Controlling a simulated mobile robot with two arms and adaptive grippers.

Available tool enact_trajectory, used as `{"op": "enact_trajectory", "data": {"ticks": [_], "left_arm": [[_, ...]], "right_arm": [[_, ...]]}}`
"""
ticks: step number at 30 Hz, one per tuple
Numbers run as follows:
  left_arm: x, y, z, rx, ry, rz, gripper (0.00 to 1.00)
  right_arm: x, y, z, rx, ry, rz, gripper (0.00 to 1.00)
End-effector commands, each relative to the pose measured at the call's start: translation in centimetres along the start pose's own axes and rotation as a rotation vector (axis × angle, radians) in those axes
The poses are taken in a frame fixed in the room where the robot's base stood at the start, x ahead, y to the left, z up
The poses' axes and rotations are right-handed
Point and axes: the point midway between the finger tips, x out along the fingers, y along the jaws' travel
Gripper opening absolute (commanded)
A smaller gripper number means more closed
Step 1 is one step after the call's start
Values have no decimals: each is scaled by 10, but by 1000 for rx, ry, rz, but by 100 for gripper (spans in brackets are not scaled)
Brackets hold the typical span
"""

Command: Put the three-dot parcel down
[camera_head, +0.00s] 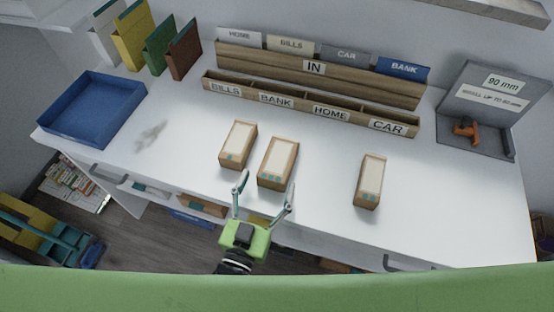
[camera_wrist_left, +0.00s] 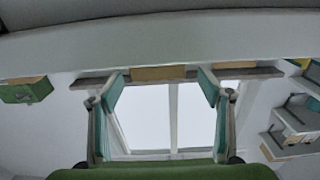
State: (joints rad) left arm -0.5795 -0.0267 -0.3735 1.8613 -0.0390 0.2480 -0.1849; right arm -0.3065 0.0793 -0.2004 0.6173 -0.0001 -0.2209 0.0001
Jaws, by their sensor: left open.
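Three tan parcels with pale labels lie on the white desk (camera_head: 320,205): a left one (camera_head: 238,146), a middle one (camera_head: 277,164) and a right one (camera_head: 369,182). Each has small teal marks near its front end; the dots are too small to count, so I cannot tell which is the three-dot parcel. My left gripper (camera_head: 266,183) is open and empty, its fingertips spread at the front end of the middle parcel. In the left wrist view the gripper (camera_wrist_left: 159,84) shows two spread fingers with nothing held between them. My right gripper is not in view.
A blue tray (camera_head: 92,112) stands at the left. A wooden rack (camera_head: 300,82) with labelled slots runs along the back. A grey 90 mm gauge (camera_head: 476,138) with an orange piece (camera_head: 466,131) stands at the right. The desk between the middle and right parcels is clear.

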Motion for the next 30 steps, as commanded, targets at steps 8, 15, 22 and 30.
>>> {"op": "enact_trajectory", "data": {"ticks": [8,15,22,30], "left_arm": [[24,1,-2,-1,3,-1,72],[57,3,-1,0,1,-1,72],[62,3,0,0,0,-1,72],[62,3,0,0,0,-1,24]], "right_arm": [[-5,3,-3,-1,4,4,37],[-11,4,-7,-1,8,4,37],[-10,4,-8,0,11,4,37],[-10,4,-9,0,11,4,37]]}}
